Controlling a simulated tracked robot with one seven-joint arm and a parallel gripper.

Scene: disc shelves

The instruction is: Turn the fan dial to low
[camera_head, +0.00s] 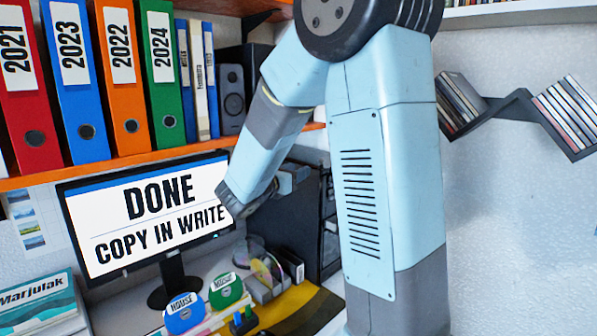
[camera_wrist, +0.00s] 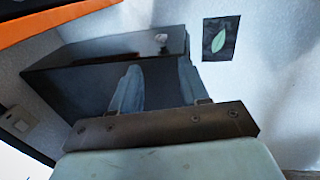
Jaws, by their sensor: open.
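My gripper (camera_wrist: 158,66) is open and empty in the wrist view, its two grey fingers apart in front of a dark box-shaped case (camera_wrist: 90,62). A small pale knob-like piece (camera_wrist: 161,38) shows on the case, beyond the fingertips and between them. It may be the fan dial, but its marks and setting are too small to read. In the head view the dark case (camera_head: 325,215) stands right of the monitor, partly hidden by my arm. My gripper (camera_head: 290,178) is in front of the case there, and no dial can be made out.
A monitor (camera_head: 150,215) reads "DONE COPY IN WRITE". Colored binders and a speaker (camera_head: 232,98) stand on the orange shelf (camera_head: 110,162) above. Discs in holders (camera_head: 225,290) stand on the desk. A leaf picture (camera_wrist: 219,38) hangs on the wall right of the case.

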